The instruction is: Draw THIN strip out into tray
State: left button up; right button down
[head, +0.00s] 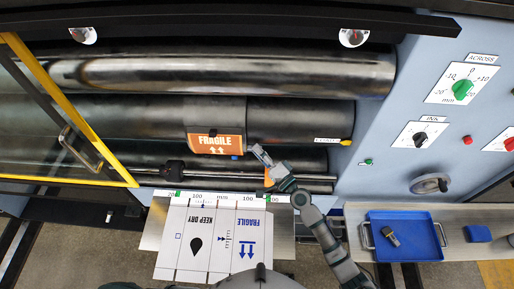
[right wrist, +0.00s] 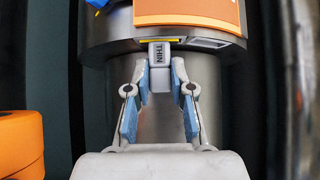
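The THIN strip shows in the right wrist view as a small grey tab (right wrist: 159,53) marked THIN, sticking out under the orange plate on the dark cylinder. My right gripper (right wrist: 160,72) has its two fingertips close in on both sides of this tab, apparently touching it. In the head view my right gripper (head: 262,156) reaches up to the cylinder just right of and below the orange FRAGILE plate (head: 215,143). The rest of the strip is hidden. The blue tray (head: 377,240) stands on the shelf at the right, with a small grey piece in it.
A printed white sheet (head: 180,262) lies on the feed table below the rollers. A blue block (head: 478,234) sits right of the tray. The control panel with knobs (head: 421,137) is above the tray. A yellow-framed guard (head: 75,115) stands at the left.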

jog(key=shift+d+f+b, duration=0.15)
jog(key=shift+d+b, duration=0.65)
jog(key=shift+d, duration=1.2)
jog(key=shift+d+b, duration=0.55)
jog(key=shift+d, duration=0.75)
